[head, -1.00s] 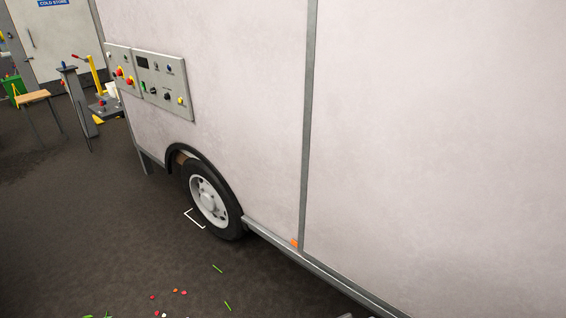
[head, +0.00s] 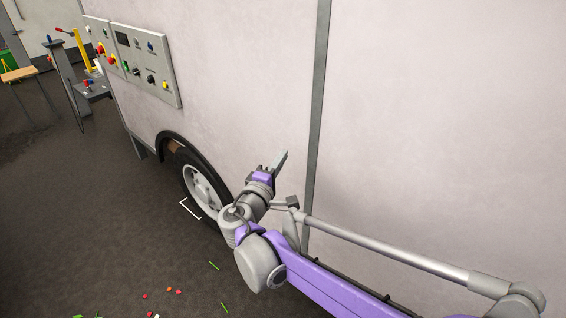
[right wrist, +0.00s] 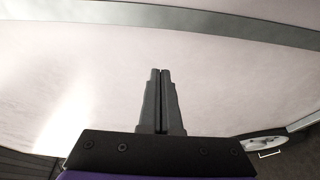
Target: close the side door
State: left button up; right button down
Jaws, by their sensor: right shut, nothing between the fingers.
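The pale side of a van or trailer (head: 240,80) fills the middle and right of the head view. A grey upright strip (head: 320,90) splits it from a large pale panel (head: 450,110) on the right. I see no handle or open gap, so I cannot tell for sure which part is the side door. My right gripper (head: 279,160) is shut and empty, pointing up in front of the pale wall left of the strip. In the right wrist view its fingers (right wrist: 161,72) are together before the pale surface; contact cannot be told. My left gripper is out of view.
A control panel (head: 148,65) with buttons and knobs is on the wall at upper left. Below it is a wheel (head: 198,185). Petals and green bits (head: 170,292) lie on the dark floor (head: 90,220). A wooden-topped stool (head: 18,74) stands at far left.

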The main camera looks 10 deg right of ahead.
jog(key=w+d, duration=0.2)
jog(key=d, duration=0.4)
jog(key=shift+w+p, duration=0.3)
jog(key=shift+p, duration=0.15)
jog(key=shift+s, duration=0.1)
